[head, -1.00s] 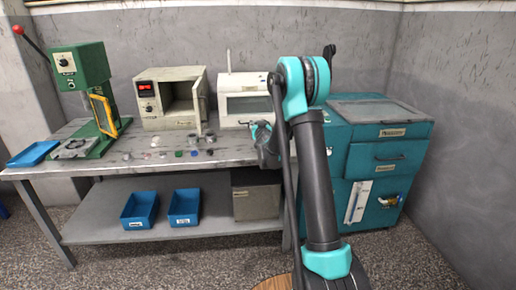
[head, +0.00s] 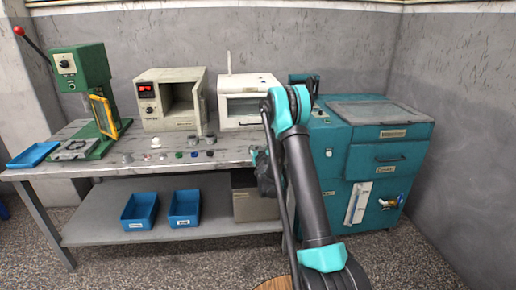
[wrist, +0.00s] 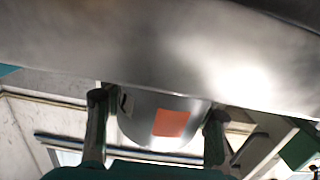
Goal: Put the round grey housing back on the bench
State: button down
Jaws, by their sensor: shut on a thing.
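In the wrist view, my gripper (wrist: 156,135) is shut on a rounded grey metal part with an orange-red patch, which I take to be the round grey housing (wrist: 140,130). A broad shiny grey surface fills the top of that view; I cannot tell whether it belongs to the same part. In the head view, my arm hides most of the gripper and the housing near the bench's right end. The bench (head: 225,158) is a grey worktop. I see no clear contact between the housing and the bench.
Several small parts (head: 179,155) lie along the bench's middle. A green press (head: 85,70) and blue tray (head: 33,154) are at the left, a beige oven (head: 155,115) and white cabinet (head: 250,108) at the back. A teal machine (head: 375,150) stands at the right.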

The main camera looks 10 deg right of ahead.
jog(key=shift+f, duration=0.1)
jog(key=c, duration=0.6)
grip_release()
